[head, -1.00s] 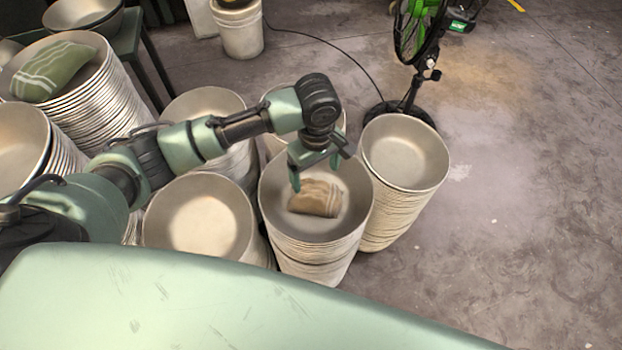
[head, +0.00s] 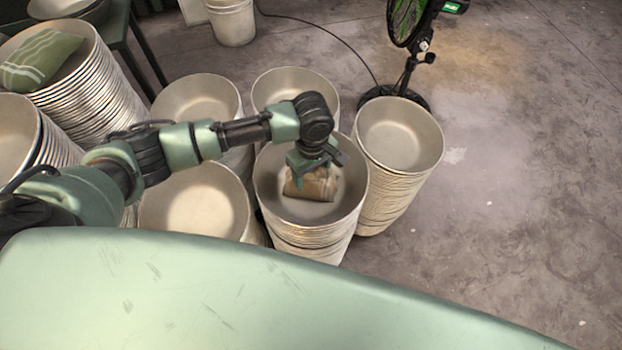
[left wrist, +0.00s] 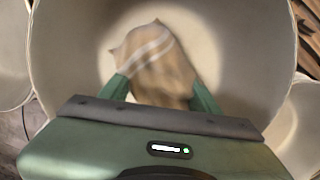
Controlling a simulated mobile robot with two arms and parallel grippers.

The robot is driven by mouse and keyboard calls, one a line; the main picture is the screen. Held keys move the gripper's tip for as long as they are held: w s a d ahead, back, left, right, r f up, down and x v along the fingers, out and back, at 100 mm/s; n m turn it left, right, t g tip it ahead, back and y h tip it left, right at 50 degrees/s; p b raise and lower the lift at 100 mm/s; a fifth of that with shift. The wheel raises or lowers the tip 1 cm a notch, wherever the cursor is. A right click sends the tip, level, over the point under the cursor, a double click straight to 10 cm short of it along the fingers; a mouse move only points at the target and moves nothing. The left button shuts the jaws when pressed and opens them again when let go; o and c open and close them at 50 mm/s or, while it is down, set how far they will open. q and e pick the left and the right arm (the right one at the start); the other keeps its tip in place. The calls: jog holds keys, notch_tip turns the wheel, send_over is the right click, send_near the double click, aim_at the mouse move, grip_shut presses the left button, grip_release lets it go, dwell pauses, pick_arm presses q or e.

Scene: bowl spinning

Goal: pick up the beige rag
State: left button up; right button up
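The beige rag (head: 316,187) with pale stripes lies in the top bowl (head: 345,205) of a stack in the middle of the head view. My left gripper (head: 308,170) points down into that bowl, over the rag, and covers part of it. In the left wrist view the rag (left wrist: 158,60) lies between the two green fingers of the gripper (left wrist: 162,88). The fingers stand wide apart, one on each side of the rag; whether they touch it is hard to tell. My right gripper is not in view.
Bowl stacks (head: 400,135) stand close around this one. A green striped rag (head: 42,58) lies in a taller stack at the upper left. A fan (head: 408,75) stands behind at the right, with a bucket (head: 232,20) at the back. The floor at right is free.

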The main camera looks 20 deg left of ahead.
aim_at(312, 173)
pick_arm(q)
jog(key=c, duration=0.7)
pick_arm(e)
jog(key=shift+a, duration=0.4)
pick_arm(q)
jog(key=shift+r, duration=0.15)
